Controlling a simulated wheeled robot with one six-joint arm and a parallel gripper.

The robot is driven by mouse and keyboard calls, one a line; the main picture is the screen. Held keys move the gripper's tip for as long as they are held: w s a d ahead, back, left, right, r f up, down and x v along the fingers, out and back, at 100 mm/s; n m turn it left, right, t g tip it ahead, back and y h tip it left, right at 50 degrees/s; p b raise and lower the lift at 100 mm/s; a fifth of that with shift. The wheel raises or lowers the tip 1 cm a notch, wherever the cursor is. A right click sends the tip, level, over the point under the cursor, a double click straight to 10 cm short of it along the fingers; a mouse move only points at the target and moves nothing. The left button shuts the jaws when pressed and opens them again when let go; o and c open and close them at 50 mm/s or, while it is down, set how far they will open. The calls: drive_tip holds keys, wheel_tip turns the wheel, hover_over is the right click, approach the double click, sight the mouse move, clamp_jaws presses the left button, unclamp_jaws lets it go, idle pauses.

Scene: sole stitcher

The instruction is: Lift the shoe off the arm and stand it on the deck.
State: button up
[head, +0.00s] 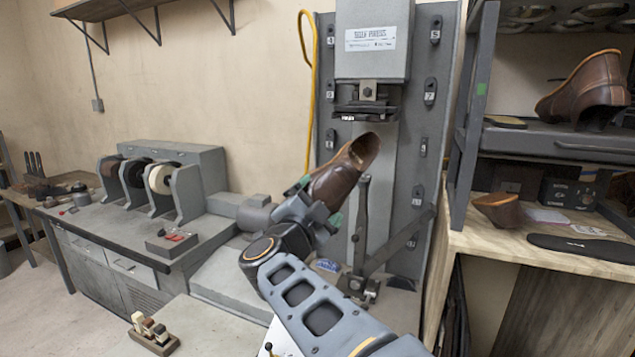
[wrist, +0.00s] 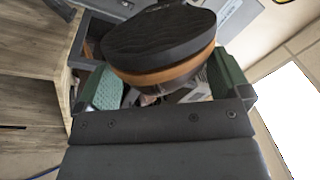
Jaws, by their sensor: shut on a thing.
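A brown leather shoe (head: 343,172) is held by my gripper (head: 318,203) in front of the stitcher. It is tilted, with its opening up and to the right. In the wrist view the dark sole with its tan edge (wrist: 160,45) lies between the green-padded fingers of my gripper (wrist: 165,90). The shoe appears clear of the stitcher's dark upright arm (head: 361,222), though the exact gap cannot be told. The stitcher's head (head: 372,45) is above. A flat pale grey surface (head: 225,283), possibly the deck, lies low to the left; my arm hides part of it.
A grey bench (head: 205,228) with grinding wheels (head: 160,178) stands left. A wooden bench (head: 505,243) on the right carries a shoe part (head: 500,208) and a black sole (head: 580,247). Above it, a rack shelf (head: 545,140) holds another brown shoe (head: 588,88).

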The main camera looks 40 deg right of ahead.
drive_tip(key=shift+n, duration=0.6)
drive_tip(key=shift+p, duration=0.35)
drive_tip(key=r+n+p, duration=0.1)
drive_tip(key=n+p, duration=0.1)
drive_tip(key=p, duration=0.1)
drive_tip(key=n+p, duration=0.3)
drive_tip(key=shift+p, duration=0.3)
drive_tip(key=n+p, duration=0.2)
drive_tip(key=n, duration=0.1)
drive_tip(key=shift+f, duration=0.15)
drive_tip(key=shift+f+n+p, duration=0.25)
drive_tip(key=shift+n+p, duration=0.15)
drive_tip(key=shift+n, duration=0.1)
drive_tip(key=shift+f, duration=0.1)
